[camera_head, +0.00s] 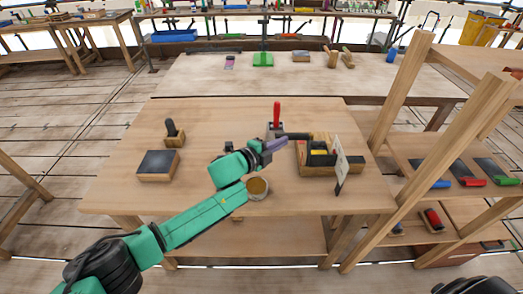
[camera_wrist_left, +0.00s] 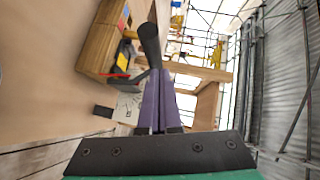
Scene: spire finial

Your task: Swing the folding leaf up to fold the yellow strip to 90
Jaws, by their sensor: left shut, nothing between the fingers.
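The folding device has a wooden base (camera_head: 352,168) with black metal parts, right of centre on the table. The yellow strip (camera_head: 319,152) shows as a small patch among the black parts. A black handle (camera_head: 296,136) sticks out left from the device; its rounded end also shows in the left wrist view (camera_wrist_left: 150,42). I cannot make out the folding leaf's angle. My left gripper (camera_head: 284,142) has its purple fingers shut and empty beside the handle. In the wrist view the fingertips (camera_wrist_left: 158,72) overlap the handle's near end; I cannot tell whether they touch.
A red-handled tool (camera_head: 277,115) stands behind my left gripper. A round cup (camera_head: 257,188) is near my forearm. A wooden shelf (camera_head: 455,115) stands right.

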